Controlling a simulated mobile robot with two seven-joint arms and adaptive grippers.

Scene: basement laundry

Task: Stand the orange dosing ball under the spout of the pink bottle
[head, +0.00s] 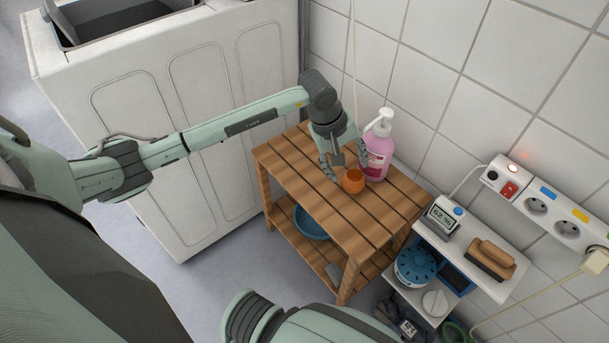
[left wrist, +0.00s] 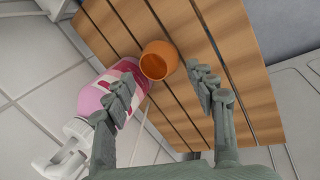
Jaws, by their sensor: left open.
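The orange dosing ball (head: 353,181) stands on the slatted wooden table, its opening facing up. It also shows in the left wrist view (left wrist: 159,61), just beyond and between my fingertips. The pink bottle (head: 376,158) with a white pump spout (head: 379,122) stands upright right behind the ball; in the left wrist view the bottle (left wrist: 97,92) is at the left, partly behind a finger. My left gripper (head: 346,171) is open and empty, above and close to the ball, with one finger near the bottle. My right gripper is not seen.
The wooden table (head: 300,165) has free slats to the left and front. A tiled wall is behind it, and a white washer (head: 170,110) stands left. A white shelf (head: 480,255) at right holds a timer (head: 442,216) and a brush (head: 491,258). A blue basin (head: 310,224) sits below.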

